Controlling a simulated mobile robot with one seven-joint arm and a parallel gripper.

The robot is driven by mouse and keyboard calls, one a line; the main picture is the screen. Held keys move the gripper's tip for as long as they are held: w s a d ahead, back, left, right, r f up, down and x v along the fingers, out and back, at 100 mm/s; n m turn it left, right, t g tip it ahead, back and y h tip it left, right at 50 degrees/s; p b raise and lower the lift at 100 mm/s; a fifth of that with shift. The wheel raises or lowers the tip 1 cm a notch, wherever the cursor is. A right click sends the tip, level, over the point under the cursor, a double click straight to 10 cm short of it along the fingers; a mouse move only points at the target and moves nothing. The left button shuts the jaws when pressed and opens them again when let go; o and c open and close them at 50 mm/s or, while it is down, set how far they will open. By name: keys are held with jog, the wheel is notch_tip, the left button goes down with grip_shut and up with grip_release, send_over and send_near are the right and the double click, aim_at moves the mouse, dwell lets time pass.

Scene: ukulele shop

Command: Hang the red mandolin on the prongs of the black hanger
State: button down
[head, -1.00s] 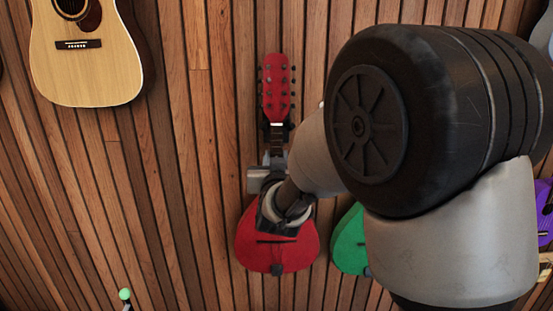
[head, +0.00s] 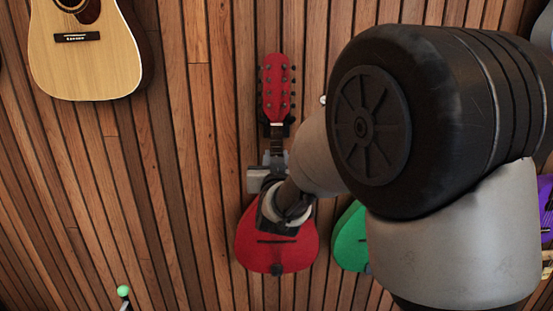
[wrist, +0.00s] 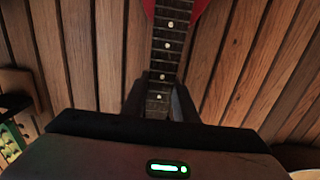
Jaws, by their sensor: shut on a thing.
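The red mandolin (head: 276,255) hangs upright in front of the wall in the head view, headstock up and body down. My gripper (wrist: 158,100) is shut on its neck, between the headstock and the body. In the wrist view the fretted neck (wrist: 165,50) runs up from between the fingers to the red body. The black hanger (head: 288,125) shows as dark pieces beside the neck, just under the headstock. The neck and headstock hide most of it. I cannot tell whether the headstock touches the prongs.
A natural-wood guitar (head: 88,60) hangs on the slatted wall at upper left. A green instrument (head: 350,240) is close to the mandolin's right, partly behind my arm. A purple one (head: 546,205) is at the right edge. A green-tipped peg (head: 123,291) is at lower left.

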jog(key=shift+r, duration=0.25)
jog(key=c, duration=1.3)
grip_release()
jog(key=shift+c, duration=0.2)
jog(key=shift+f, duration=0.35)
jog(key=shift+s+r, duration=0.1)
jog(key=shift+s, duration=0.15)
jog(key=shift+s+r+b, duration=0.1)
jog(key=shift+s+b, duration=0.2)
jog(key=shift+s, duration=0.5)
jog(key=shift+s, duration=0.1)
jog(key=shift+s, duration=1.1)
